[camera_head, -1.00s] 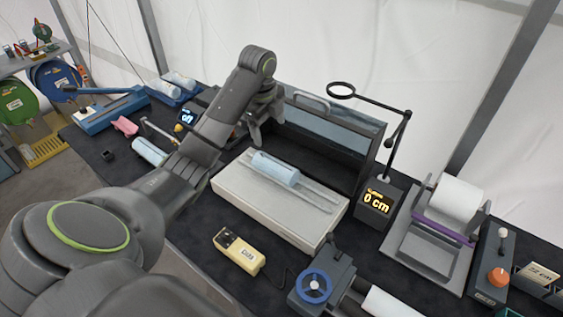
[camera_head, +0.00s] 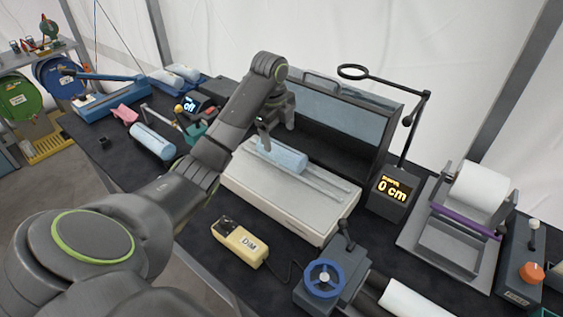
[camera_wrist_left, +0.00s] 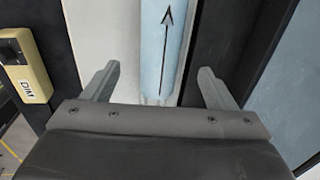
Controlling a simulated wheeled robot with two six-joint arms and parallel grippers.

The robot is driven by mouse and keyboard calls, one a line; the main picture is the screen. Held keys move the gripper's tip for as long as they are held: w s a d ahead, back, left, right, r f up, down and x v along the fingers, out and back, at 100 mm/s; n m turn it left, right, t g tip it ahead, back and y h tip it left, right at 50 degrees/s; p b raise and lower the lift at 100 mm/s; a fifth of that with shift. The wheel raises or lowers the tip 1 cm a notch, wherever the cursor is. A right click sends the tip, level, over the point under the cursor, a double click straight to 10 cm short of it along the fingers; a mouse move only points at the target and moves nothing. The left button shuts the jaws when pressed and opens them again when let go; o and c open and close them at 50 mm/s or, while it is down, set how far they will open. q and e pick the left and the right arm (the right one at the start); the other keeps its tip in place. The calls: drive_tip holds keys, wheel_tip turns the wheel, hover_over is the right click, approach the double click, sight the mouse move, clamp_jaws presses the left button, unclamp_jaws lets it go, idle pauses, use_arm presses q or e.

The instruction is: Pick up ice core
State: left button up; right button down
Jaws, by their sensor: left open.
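A pale blue ice core (camera_head: 281,156) lies lengthwise on the rails of a white tray-like bench (camera_head: 265,196) in the head view. My left gripper (camera_head: 277,128) is open above the core's far-left end. In the left wrist view the core (camera_wrist_left: 163,45), marked with a black arrow, runs between the two spread fingers of the left gripper (camera_wrist_left: 158,88); contact is not visible. Another pale blue cylinder (camera_head: 153,141) lies in a holder on the left. My right gripper is not in view.
An open dark case with a clear lid (camera_head: 345,110) stands right behind the white bench. A yellow DIM box (camera_head: 239,244) lies in front, and a blue-wheeled clamp (camera_head: 325,281) at front right. A display reading 0 cm (camera_head: 392,192) with a magnifier arm stands to the right.

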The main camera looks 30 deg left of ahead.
sight(281, 147)
use_arm(q)
drive_tip(key=shift+f+b, duration=0.45)
drive_tip(key=shift+f, duration=0.35)
drive_tip(key=shift+w+f+b, duration=0.2)
drive_tip(key=shift+f+b, duration=0.35)
drive_tip(key=shift+b, duration=0.05)
drive_tip(key=shift+w+f+p, duration=0.2)
drive_tip(key=shift+f+p, duration=0.1)
drive_tip(key=shift+f, duration=0.9)
drive_tip(key=shift+w+f+p, duration=0.15)
drive_tip(key=shift+f+p, duration=0.15)
drive_tip(key=shift+f, duration=0.9)
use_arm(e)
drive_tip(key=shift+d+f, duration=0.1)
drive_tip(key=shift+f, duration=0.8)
use_arm(q)
drive_tip(key=shift+c, duration=0.5)
drive_tip(key=c, duration=1.2)
drive_tip(key=shift+c, duration=0.2)
